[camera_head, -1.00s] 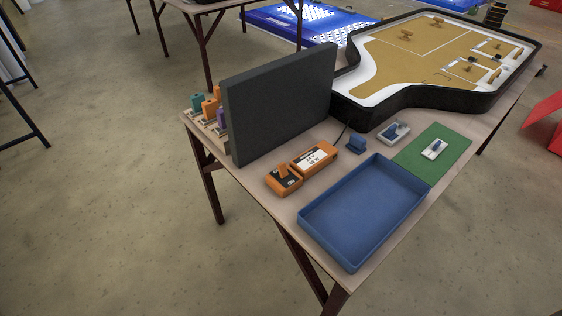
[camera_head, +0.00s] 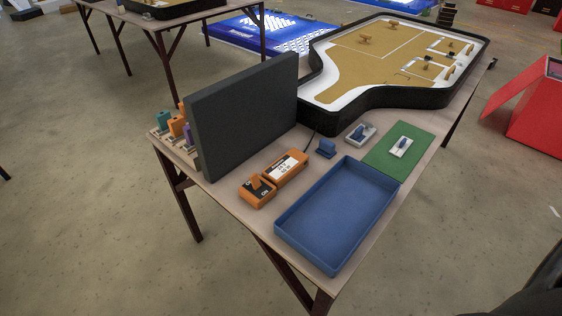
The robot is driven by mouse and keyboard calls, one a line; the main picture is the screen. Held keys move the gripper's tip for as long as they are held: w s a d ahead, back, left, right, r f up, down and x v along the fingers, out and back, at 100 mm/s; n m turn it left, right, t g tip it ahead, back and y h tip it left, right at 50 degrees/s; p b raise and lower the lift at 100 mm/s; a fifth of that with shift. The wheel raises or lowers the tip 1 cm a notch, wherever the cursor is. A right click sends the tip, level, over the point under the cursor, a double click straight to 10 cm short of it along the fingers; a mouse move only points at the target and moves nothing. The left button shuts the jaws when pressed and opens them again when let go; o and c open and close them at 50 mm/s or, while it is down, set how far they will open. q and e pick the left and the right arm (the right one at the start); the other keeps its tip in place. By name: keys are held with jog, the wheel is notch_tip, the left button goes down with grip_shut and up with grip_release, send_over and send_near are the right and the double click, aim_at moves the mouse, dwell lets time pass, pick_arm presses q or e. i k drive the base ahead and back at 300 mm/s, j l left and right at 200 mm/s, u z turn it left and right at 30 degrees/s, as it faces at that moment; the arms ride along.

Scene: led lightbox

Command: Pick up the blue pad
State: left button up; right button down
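A small blue block with an upright part (camera_head: 326,148) stands on the table behind the blue tray. A white base with a blue-grey piece on top (camera_head: 361,134) is to its right. A similar white piece with a dark blue top (camera_head: 402,147) lies on the green mat (camera_head: 383,163). I cannot tell for sure which of these is the blue pad. The shallow blue tray (camera_head: 338,214) is empty at the table's front right. Neither of my grippers shows in the head view.
A dark upright panel (camera_head: 247,112) stands at the left of the table (camera_head: 232,197). Orange boxes (camera_head: 285,168) sit before it, and colored blocks (camera_head: 176,126) behind it. A black-rimmed field (camera_head: 385,97) fills the back. A red box (camera_head: 533,105) stands at the right.

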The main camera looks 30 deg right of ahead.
aim_at(325, 149)
jog(key=z, duration=1.5)
jog(key=i+l+u, duration=0.15)
jog(key=l+u, duration=0.15)
jog(key=l, duration=0.5)
jog(key=l+u, duration=0.35)
jog(key=l, duration=0.45)
jog(key=i, duration=0.05)
